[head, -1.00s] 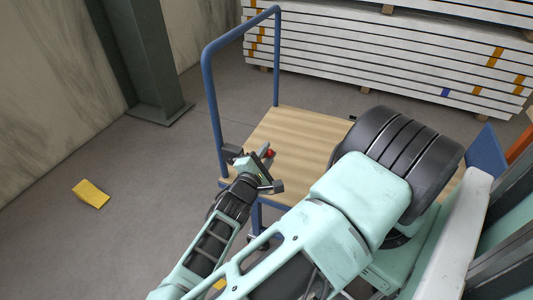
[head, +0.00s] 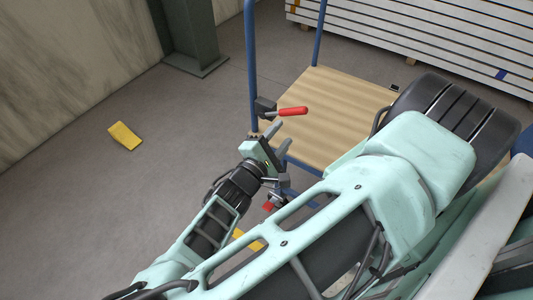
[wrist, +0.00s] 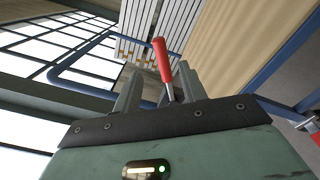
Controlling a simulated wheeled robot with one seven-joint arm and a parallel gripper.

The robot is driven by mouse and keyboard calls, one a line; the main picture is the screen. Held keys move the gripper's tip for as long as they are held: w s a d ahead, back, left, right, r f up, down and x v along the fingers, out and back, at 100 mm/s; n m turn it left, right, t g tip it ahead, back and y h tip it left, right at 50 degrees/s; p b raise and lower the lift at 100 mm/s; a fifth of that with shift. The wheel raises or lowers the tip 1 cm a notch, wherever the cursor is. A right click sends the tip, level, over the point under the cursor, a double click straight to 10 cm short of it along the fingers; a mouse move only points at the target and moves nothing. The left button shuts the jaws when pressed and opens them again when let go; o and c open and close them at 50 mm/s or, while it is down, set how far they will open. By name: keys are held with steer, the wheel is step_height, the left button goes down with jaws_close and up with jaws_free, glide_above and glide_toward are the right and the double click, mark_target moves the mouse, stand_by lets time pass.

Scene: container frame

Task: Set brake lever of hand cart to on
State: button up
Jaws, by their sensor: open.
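The hand cart has a blue tubular frame and a wooden deck (head: 335,112). Its brake lever (head: 292,111) has a red grip and a dark pivot block beside the blue handle post. In the head view the lever points right, roughly level. My gripper (head: 279,138) is open and empty just below and in front of it. In the wrist view the red lever (wrist: 161,60) stands beyond my gripper (wrist: 158,85), lined up with the gap between the two fingers. I cannot tell whether its lower shaft lies between them.
A caster with a red part (head: 268,206) shows below the deck, close to my wrist. White stacked boards (head: 420,45) lie behind the cart. A green column (head: 187,35) stands at back left, and a yellow piece (head: 125,136) lies on the otherwise clear floor at left.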

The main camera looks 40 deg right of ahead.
steer(key=v, duration=0.6)
steer(key=shift+a, duration=0.15)
steer(key=s+a+r+m+g+y+p, duration=0.25)
steer(key=s+a+r+g+y, duration=0.3)
steer(key=s+g+y, duration=0.3)
steer(key=a+r+t+y+p, duration=0.1)
steer(key=r+y, duration=0.3)
steer(key=r, duration=0.5)
steer(key=a+r+t+y+p, duration=0.1)
steer(key=a+r+y+p, duration=0.2)
steer(key=r, duration=0.7)
steer(key=shift+w+a+r+y, duration=0.25)
steer(key=shift+a+y, duration=0.3)
steer(key=shift+y, duration=0.5)
steer(key=shift+m, duration=0.25)
